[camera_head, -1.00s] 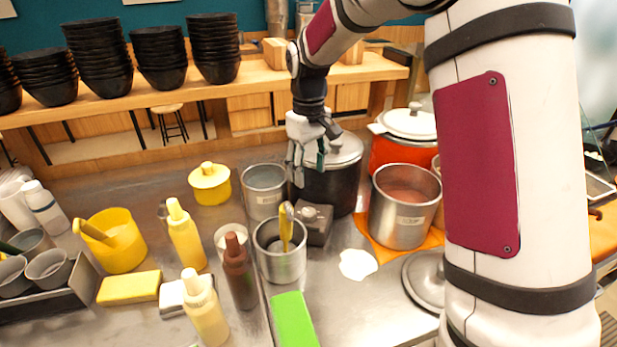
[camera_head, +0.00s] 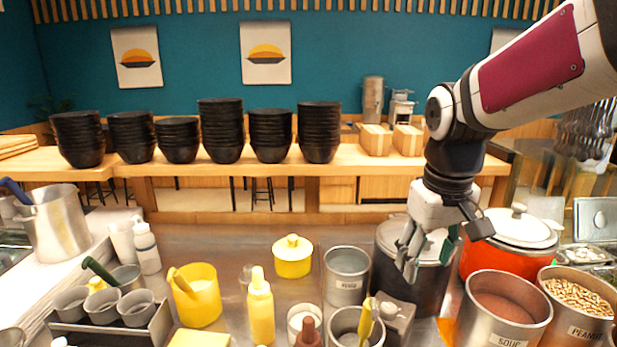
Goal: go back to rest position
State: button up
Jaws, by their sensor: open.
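My gripper (camera_head: 428,258) is open and empty, its fingers pointing down. It hangs in front of the dark pot (camera_head: 405,277) with the grey lid, at the right of the counter. I cannot tell how far the fingertips are from the pot. My arm comes in from the upper right.
Near my gripper stand a grey metal pot (camera_head: 346,285), an orange-red cooker (camera_head: 487,262), a soup pot (camera_head: 497,333) and a peanut pot (camera_head: 573,321). A yellow bottle (camera_head: 261,313) and yellow tub (camera_head: 194,303) stand left. Black bowl stacks (camera_head: 221,145) line the back shelf. Space above the counter is clear.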

jog(key=s+m+t, duration=0.2)
jog(key=s, duration=1.6)
jog(key=shift+s+r+m+t, duration=0.2)
jog(key=shift+r+m+t, duration=0.05)
jog(key=shift+m+t, duration=0.15)
